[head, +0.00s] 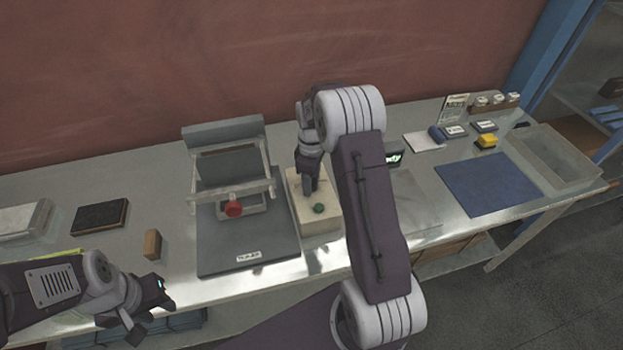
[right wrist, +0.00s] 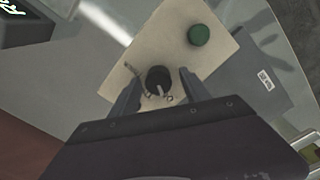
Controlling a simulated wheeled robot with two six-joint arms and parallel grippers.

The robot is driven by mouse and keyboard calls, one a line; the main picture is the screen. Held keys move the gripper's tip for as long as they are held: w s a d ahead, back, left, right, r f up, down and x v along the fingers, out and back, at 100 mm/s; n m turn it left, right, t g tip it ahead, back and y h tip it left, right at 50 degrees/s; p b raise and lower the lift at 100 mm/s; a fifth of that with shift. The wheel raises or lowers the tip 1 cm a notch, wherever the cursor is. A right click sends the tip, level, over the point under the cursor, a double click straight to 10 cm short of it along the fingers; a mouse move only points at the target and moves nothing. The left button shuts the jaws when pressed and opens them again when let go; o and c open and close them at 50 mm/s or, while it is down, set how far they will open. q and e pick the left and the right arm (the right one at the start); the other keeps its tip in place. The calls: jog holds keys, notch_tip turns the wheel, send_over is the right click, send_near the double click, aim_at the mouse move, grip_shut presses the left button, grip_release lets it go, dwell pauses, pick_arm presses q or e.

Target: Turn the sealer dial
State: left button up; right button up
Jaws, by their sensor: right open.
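The sealer control box (head: 317,222) is a cream block with a green button (head: 319,208) on top; the button also shows in the right wrist view (right wrist: 199,35). The black dial (right wrist: 158,79) with a pale pointer line sits on the box face in the right wrist view, with small marks around it. In the head view the dial is hidden behind my right gripper (head: 309,188). In the right wrist view my right gripper (right wrist: 156,88) is open, with one finger on each side of the dial. I cannot tell if they touch it. My left gripper (head: 150,306) is at the lower left, away from the box, its jaws unclear.
The grey sealer (head: 245,250) with a red knob (head: 233,209) stands just left of the box. A small brown block (head: 152,244) lies further left. A display (head: 393,158), blue mat (head: 487,184) and tray (head: 590,180) are to the right.

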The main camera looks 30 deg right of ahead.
jog(key=shift+w+d+f, duration=0.1)
jog(key=shift+c, duration=0.6)
grip_shut()
jog(key=shift+m, duration=0.3)
jog(key=shift+r+m+p, duration=0.2)
jog(key=shift+m+p, duration=0.2)
jog(key=shift+m, duration=0.4)
jog(key=m+p, duration=0.1)
jog(key=m, duration=0.2)
jog(key=shift+m, duration=0.3)
jog(key=m+p, duration=0.1)
jog(key=m, duration=0.4)
jog(key=shift+w+m, duration=0.15)
jog(key=shift+m, duration=0.55)
